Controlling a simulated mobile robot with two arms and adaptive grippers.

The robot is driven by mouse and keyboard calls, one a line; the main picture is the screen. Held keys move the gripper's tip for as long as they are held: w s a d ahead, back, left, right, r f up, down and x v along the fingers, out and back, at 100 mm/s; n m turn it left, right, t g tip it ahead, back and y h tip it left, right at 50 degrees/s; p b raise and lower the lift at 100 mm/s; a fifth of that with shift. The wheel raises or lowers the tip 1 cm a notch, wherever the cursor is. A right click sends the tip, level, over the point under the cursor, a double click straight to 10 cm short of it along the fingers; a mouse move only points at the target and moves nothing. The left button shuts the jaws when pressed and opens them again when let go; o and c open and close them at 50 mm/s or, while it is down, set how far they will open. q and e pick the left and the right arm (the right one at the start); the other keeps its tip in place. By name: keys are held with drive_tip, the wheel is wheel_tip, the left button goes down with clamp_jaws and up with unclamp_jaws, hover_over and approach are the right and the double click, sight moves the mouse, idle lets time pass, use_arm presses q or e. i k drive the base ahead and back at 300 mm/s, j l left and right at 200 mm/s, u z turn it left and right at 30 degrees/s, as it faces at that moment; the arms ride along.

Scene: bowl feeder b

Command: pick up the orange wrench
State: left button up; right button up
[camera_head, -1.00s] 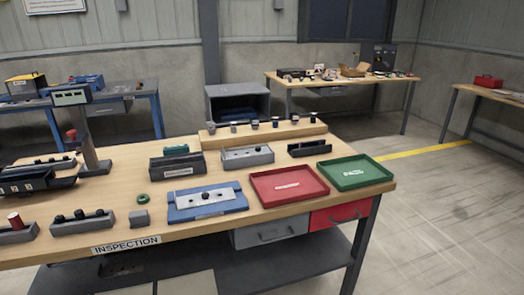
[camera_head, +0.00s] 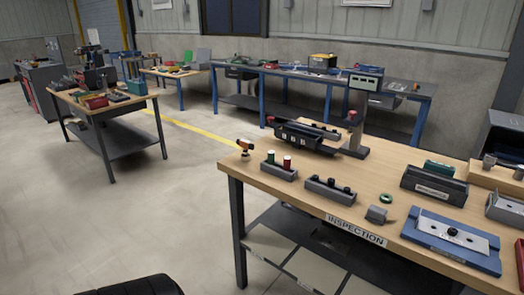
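I cannot make out an orange wrench for certain in the head view. A small orange and black item (camera_head: 245,147) stands at the far left corner of the inspection table (camera_head: 330,217); it is too small to tell what it is. Neither of my grippers is in view.
Another workbench (camera_head: 125,104) with tools stands at the left, and a blue-legged bench (camera_head: 300,73) along the back wall. The floor between is clear.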

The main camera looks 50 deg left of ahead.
sight(247, 145)
drive_tip(key=u, duration=1.9)
